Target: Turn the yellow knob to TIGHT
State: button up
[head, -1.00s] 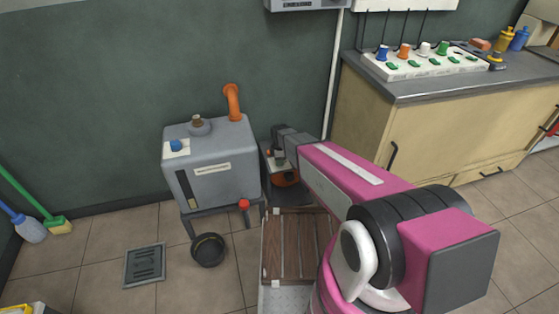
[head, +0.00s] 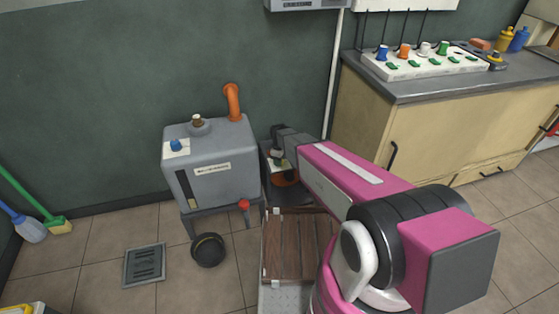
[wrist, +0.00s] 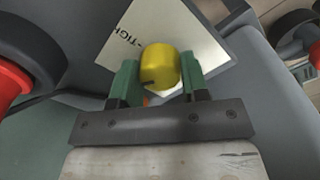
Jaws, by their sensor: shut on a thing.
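The yellow knob (wrist: 160,65) shows in the wrist view, with a small dark mark on its near edge. It stands on a pale label plate (wrist: 208,48) with printed letters reading "-TIGHT", partly cut off, to the knob's upper left. The green fingers of my gripper (wrist: 159,78) are on the left and right of the knob, shut on it. In the head view my gripper (head: 278,148) is at the press, just right of the grey tank. The knob itself cannot be made out there.
The grey tank (head: 212,165) with an orange pipe (head: 233,102) stands left of my gripper. A wooden slatted surface (head: 295,245) lies in front. A cream cabinet (head: 450,130) is on the right.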

jog(key=m, duration=1.2)
jog(key=shift+m, duration=0.3)
dwell(0.4)
jog(key=o, duration=0.9)
jog(key=r, duration=1)
jog(key=shift+a+r, duration=0.25)
jog(key=shift+r, duration=0.15)
jog(key=shift+m, duration=0.5)
jog(key=s+d+r, duration=0.3)
jog(key=s+d, duration=0.3)
jog(key=s+d+r, duration=0.3)
jog(key=s+d, duration=0.3)
jog(key=d, duration=0.1)
jog(key=s+d+r, duration=0.3)
jog(key=s+d, duration=0.3)
jog(key=shift+s+d, duration=0.25)
jog(key=shift+d, duration=0.05)
